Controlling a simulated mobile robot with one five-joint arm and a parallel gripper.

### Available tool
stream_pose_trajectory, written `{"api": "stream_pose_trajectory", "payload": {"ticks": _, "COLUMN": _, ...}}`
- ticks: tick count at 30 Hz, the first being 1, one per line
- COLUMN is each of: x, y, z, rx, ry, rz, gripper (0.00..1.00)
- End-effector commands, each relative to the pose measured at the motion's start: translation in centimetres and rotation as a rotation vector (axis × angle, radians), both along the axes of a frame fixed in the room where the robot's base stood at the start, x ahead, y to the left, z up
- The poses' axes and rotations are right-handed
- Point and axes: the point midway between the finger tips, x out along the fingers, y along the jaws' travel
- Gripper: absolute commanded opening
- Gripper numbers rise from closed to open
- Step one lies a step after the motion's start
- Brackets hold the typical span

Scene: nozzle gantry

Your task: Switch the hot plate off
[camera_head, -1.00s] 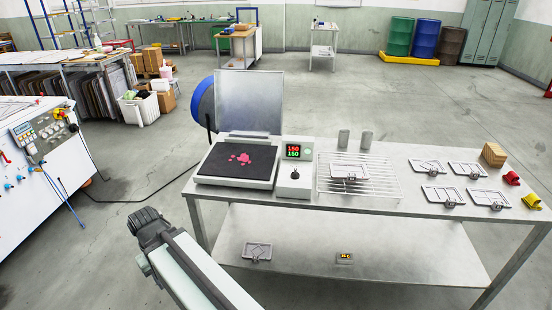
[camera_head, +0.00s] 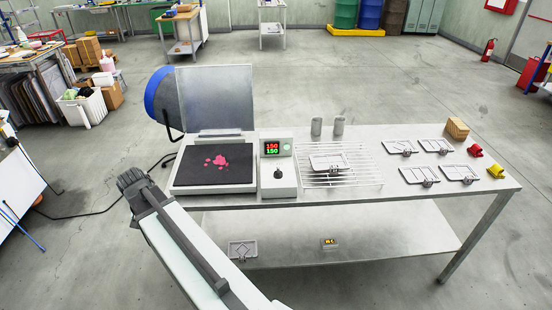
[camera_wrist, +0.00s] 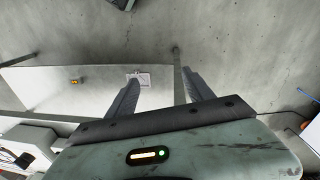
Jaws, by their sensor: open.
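The hot plate (camera_head: 185,187) stands at the left end of the metal bench, with a dark top bearing pink-red blotches. Beside it is a white control box (camera_head: 285,183). Its display (camera_head: 277,148) is lit, red 150 above green 150. A dark knob (camera_head: 278,173) sits on its lower face. My gripper (camera_wrist: 158,77) shows in the wrist view, its two dark fingers apart with nothing held between them. Part of my arm shows in the head view, in front of the bench's left end; the fingers are not clear there, and the gripper appears apart from the control box.
A grey upright panel (camera_head: 215,97) and blue disc (camera_head: 160,95) stand behind the hot plate. A wire rack (camera_head: 345,180) with a small tray is right of the box. Several trays lie on the bench's right. The lower shelf (camera_head: 390,235) holds two small items.

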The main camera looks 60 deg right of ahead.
Motion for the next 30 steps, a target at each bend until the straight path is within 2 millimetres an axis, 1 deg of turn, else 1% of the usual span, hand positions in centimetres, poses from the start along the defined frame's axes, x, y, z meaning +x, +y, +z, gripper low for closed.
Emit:
{"api": "stream_pose_trajectory", "payload": {"ticks": 1, "x": 0.3, "y": -6.9, "z": 4.1, "rx": -0.043, "ry": -0.005, "rz": -0.250, "gripper": 0.61}}
{"api": "stream_pose_trajectory", "payload": {"ticks": 2, "x": -0.2, "y": -10.6, "z": 5.2, "rx": -0.073, "ry": -0.008, "rz": -0.403, "gripper": 0.61}}
{"api": "stream_pose_trajectory", "payload": {"ticks": 3, "x": -1.3, "y": -15.3, "z": 6.7, "rx": -0.113, "ry": -0.016, "rz": -0.602, "gripper": 0.61}}
{"api": "stream_pose_trajectory", "payload": {"ticks": 5, "x": -3.5, "y": -21.9, "z": 8.7, "rx": -0.175, "ry": -0.029, "rz": -0.883, "gripper": 0.61}}
{"api": "stream_pose_trajectory", "payload": {"ticks": 6, "x": -5.2, "y": -25.8, "z": 9.9, "rx": -0.215, "ry": -0.038, "rz": -1.052, "gripper": 0.61}}
{"api": "stream_pose_trajectory", "payload": {"ticks": 8, "x": -7.9, "y": -30.8, "z": 11.4, "rx": -0.272, "ry": -0.054, "rz": -1.273, "gripper": 0.61}}
{"api": "stream_pose_trajectory", "payload": {"ticks": 9, "x": -9.6, "y": -33.4, "z": 12.2, "rx": -0.304, "ry": -0.065, "rz": -1.396, "gripper": 0.61}}
{"api": "stream_pose_trajectory", "payload": {"ticks": 12, "x": -12.9, "y": -37.9, "z": 13.4, "rx": -0.369, "ry": -0.086, "rz": -1.611, "gripper": 0.61}}
{"api": "stream_pose_trajectory", "payload": {"ticks": 15, "x": -14.6, "y": -39.7, "z": 13.7, "rx": -0.400, "ry": -0.098, "rz": -1.711, "gripper": 0.61}}
{"api": "stream_pose_trajectory", "payload": {"ticks": 19, "x": -15.0, "y": -39.9, "z": 13.4, "rx": -0.406, "ry": -0.101, "rz": -1.732, "gripper": 0.61}}
{"api": "stream_pose_trajectory", "payload": {"ticks": 22, "x": -15.0, "y": -39.9, "z": 12.9, "rx": -0.405, "ry": -0.100, "rz": -1.730, "gripper": 0.61}}
{"api": "stream_pose_trajectory", "payload": {"ticks": 26, "x": -15.4, "y": -40.2, "z": 11.3, "rx": -0.405, "ry": -0.100, "rz": -1.729, "gripper": 0.61}}
{"api": "stream_pose_trajectory", "payload": {"ticks": 30, "x": -16.1, "y": -40.7, "z": 8.9, "rx": -0.404, "ry": -0.099, "rz": -1.729, "gripper": 0.61}}
